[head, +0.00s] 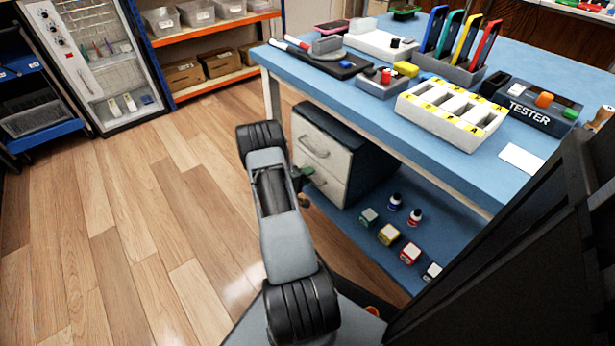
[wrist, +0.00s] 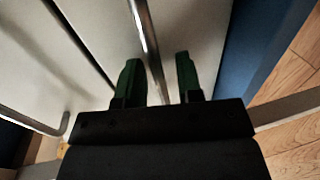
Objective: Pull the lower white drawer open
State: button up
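The lower white drawer (head: 332,189) sits under the upper white drawer (head: 325,135) in a small cabinet beneath the blue table. Its front looks about flush with the upper one. My gripper (head: 312,175) is at the lower drawer's front, partly hidden by my arm in the head view. In the wrist view my gripper (wrist: 158,78) has its two dark green fingers apart. The lower drawer's metal handle (wrist: 146,36) runs between them, with a gap to the right finger. Whether the left finger touches it is unclear.
The upper drawer's handle (wrist: 30,121) is at the left in the wrist view. A blue lower shelf (head: 345,222) right of the cabinet holds small boxes and bottles. The wooden floor (head: 150,220) left of my arm is clear. The blue table (head: 400,150) overhangs the cabinet.

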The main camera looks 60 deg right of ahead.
grip_shut()
dwell(0.4)
